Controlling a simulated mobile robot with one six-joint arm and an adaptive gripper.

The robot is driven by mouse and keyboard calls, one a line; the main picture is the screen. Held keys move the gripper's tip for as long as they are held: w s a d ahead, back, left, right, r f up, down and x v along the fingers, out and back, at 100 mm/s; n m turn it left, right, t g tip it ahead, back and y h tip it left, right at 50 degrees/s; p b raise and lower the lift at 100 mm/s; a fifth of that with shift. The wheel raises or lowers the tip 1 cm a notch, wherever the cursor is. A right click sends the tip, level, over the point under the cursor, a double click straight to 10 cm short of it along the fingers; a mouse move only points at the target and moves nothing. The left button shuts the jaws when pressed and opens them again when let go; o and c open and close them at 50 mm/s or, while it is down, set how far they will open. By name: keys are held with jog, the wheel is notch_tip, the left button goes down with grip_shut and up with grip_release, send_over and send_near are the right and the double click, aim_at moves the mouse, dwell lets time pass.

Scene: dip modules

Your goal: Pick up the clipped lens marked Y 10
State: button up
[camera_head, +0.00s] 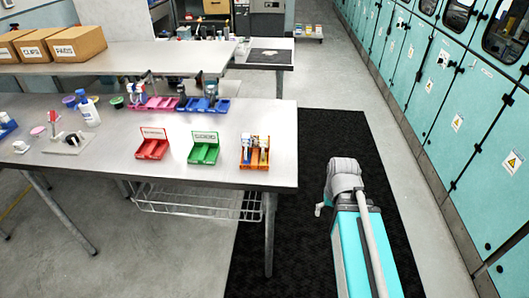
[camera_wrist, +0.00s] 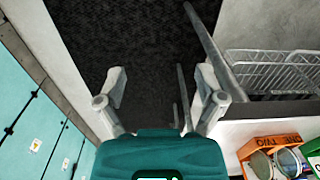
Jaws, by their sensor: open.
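No marking Y 10 can be read in either view, so I cannot tell which piece is the lens. An orange tray (camera_head: 262,166) stands near the front right corner of the workbench, with small upright blue and white pieces in it. In the wrist view the same orange tray (camera_wrist: 262,147) is at the lower right, with round pale-faced pieces (camera_wrist: 289,161) in it, partly cut off by the frame. My gripper (camera_wrist: 163,85) is open and empty, over the dark floor mat beside the bench, apart from the tray.
The workbench (camera_head: 220,120) also holds a red tray (camera_head: 152,149), a green tray (camera_head: 204,153), and pink and blue bins behind. A wire basket (camera_head: 195,205) hangs under the bench. Teal cabinets (camera_head: 455,110) line the right.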

jog(key=w+a+r+n+y+p, duration=0.1)
jog(key=w+a+r+n+y, duration=0.2)
jog(key=w, duration=0.5)
jog(key=w+a+r+n+y+p, duration=0.2)
jog(key=w+a+r+n+y, duration=0.2)
jog(key=w+r+n, duration=0.3)
jog(key=w+a+r+n+y+p, duration=0.2)
jog(key=w+r+n+y, duration=0.3)
jog(key=w, duration=0.5)
jog(key=shift+w+a+n, duration=0.15)
jog(key=shift+a+n, duration=0.7)
jog(key=shift+n, duration=0.35)
jog(key=b, duration=0.4)
send_near(263, 149)
jog(key=w+a, duration=0.2)
jog(key=a, duration=0.1)
jog(key=shift+w+a+r, duration=0.15)
jog(key=shift+a+r, duration=0.25)
jog(key=shift+a, duration=0.25)
